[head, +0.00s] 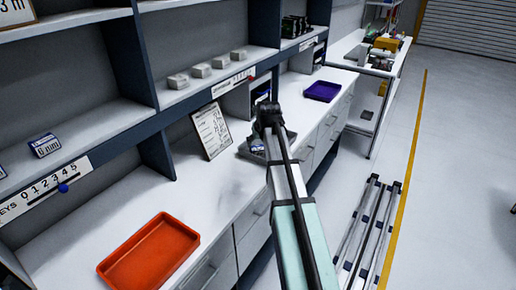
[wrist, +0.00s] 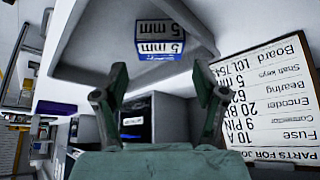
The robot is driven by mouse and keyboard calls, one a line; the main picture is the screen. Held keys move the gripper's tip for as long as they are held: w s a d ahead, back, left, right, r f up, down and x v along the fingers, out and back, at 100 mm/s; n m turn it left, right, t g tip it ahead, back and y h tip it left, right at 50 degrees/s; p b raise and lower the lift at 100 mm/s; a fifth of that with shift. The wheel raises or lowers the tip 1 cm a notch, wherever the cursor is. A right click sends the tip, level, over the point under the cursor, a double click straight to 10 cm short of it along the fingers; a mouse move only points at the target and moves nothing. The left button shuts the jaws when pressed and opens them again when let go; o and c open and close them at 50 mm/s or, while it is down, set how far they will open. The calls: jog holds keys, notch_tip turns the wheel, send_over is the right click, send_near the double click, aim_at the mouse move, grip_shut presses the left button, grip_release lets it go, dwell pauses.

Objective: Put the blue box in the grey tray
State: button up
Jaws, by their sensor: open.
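A blue and white box marked 5 mm (wrist: 160,38) appears to rest inside the grey tray (wrist: 92,72), in the upside-down wrist view. In the head view the grey tray (head: 246,152) is on the white counter, partly hidden by my arm, with the box (head: 257,147) showing at its left part. My gripper (wrist: 161,82) is open, with nothing between its fingers. The box lies beyond the fingertips, apart from them. In the head view my gripper (head: 268,112) is above the tray area, its fingers hard to make out.
A parts list board (head: 212,131) leans beside the tray. An orange tray (head: 150,254) lies nearer on the counter, a purple tray (head: 322,91) farther along. Another blue and white box (head: 45,146) is on the left shelf. Bare counter lies between the orange and grey trays.

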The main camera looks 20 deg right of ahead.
jog(key=v, duration=0.6)
jog(key=shift+r+b, duration=0.2)
jog(key=shift+b, duration=0.15)
jog(key=shift+s+d, duration=0.1)
jog(key=shift+s, duration=0.1)
